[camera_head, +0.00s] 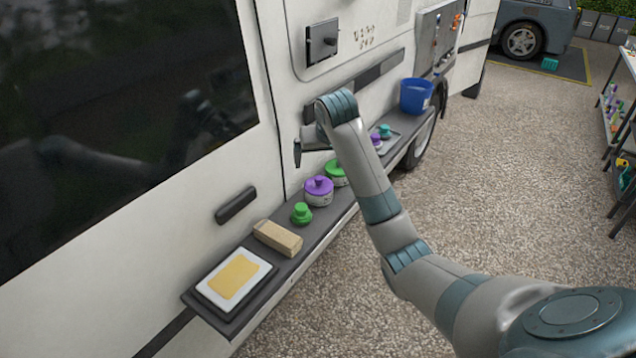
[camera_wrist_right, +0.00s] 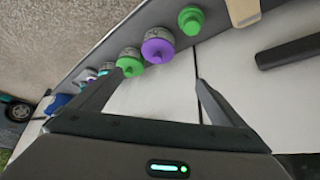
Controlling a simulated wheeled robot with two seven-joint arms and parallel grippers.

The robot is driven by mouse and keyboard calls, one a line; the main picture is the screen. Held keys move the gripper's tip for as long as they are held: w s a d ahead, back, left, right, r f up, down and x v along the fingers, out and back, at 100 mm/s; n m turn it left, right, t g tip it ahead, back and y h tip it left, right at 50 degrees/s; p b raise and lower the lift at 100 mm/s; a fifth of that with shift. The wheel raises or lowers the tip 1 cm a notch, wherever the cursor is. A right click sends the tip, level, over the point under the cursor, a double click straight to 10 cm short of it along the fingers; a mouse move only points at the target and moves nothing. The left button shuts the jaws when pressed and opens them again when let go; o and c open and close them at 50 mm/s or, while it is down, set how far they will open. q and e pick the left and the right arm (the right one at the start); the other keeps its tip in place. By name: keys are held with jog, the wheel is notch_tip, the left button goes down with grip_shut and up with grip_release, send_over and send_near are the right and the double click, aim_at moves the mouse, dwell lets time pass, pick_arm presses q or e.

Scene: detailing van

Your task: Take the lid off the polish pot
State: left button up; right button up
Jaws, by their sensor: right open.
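A white pot with a purple knobbed lid (camera_head: 318,186) stands on the van's side shelf. Beside it, farther along, is a white pot with a green knobbed lid (camera_head: 335,171), partly hidden by my right arm. Both lids are on. I cannot tell which is the polish pot. In the right wrist view the purple lid (camera_wrist_right: 157,48) and green lid (camera_wrist_right: 130,66) lie beyond the fingers. My right gripper (camera_head: 308,150) is open and empty, above the shelf and close to the van wall, apart from both pots; its fingers also show in the wrist view (camera_wrist_right: 152,82). My left gripper is out of view.
The narrow shelf (camera_head: 262,272) also holds a small green knobbed piece (camera_head: 301,213), a tan block (camera_head: 277,238), a white tray with a yellow pad (camera_head: 233,277) and a blue bucket (camera_head: 416,96). Door handles (camera_head: 236,206) project from the van wall. Open gravel lies right of the shelf.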

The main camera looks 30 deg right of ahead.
jog(key=p, duration=0.4)
send_near(319, 178)
jog(key=x, duration=0.5)
jog(key=shift+a+f, duration=0.15)
jog(key=shift+a, duration=0.25)
jog(key=shift+w, duration=0.1)
jog(key=shift+w+d+f+p, duration=0.6)
jog(key=shift+w+f+p, duration=0.05)
jog(key=shift+f+p, duration=0.1)
jog(key=shift+p+x, duration=0.35)
jog(key=shift+x, duration=1.1)
jog(key=shift+s+f, duration=0.1)
jog(key=c, duration=1.1)
